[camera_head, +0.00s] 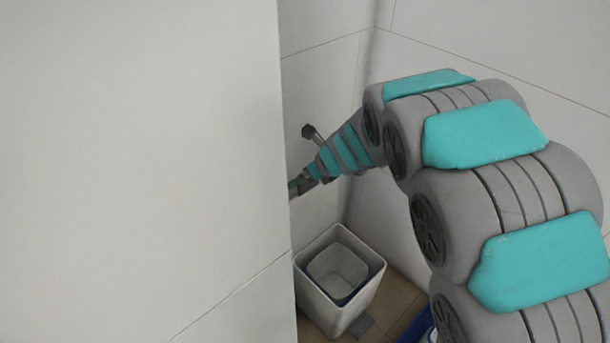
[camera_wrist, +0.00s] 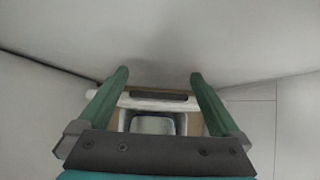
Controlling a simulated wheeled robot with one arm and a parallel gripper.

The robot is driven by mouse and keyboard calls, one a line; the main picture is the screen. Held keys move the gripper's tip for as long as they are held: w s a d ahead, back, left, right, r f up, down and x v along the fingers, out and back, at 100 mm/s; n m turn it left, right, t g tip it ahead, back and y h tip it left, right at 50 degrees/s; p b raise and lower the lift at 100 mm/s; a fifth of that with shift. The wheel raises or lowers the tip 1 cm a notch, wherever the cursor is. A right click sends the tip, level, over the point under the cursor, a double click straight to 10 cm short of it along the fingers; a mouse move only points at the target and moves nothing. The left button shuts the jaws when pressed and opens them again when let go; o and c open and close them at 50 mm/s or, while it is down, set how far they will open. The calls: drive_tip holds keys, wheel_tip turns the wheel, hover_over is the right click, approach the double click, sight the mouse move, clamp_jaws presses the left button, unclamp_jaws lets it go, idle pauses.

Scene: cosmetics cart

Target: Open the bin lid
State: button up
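The bin (camera_head: 376,275) is a white square container on the floor in the corner, seen from above in the head view. Its top looks open there, with a dark blue inside and a pale inner bucket (camera_head: 340,270). No lid can be clearly told apart in that view. In the wrist view the bin's opening (camera_wrist: 153,124) shows between my fingers, with a white bar (camera_wrist: 100,95) and a dark strip (camera_wrist: 160,95) beyond it; I cannot tell whether these are the lid. My gripper (camera_wrist: 160,76) is open and empty above the bin. In the head view its tip is partly hidden by the wall.
A large pale wall panel (camera_head: 140,170) fills the left of the head view. A dark fixture (camera_head: 309,131) sticks out behind my arm. Pale walls close in the corner. A blue object (camera_head: 415,328) is on the brown floor (camera_head: 400,290) right of the bin.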

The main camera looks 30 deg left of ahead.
drive_tip(key=v, duration=0.7)
drive_tip(key=shift+d+r, duration=0.25)
drive_tip(key=shift+r, duration=0.05)
drive_tip(key=shift+s, duration=0.1)
idle(0.3)
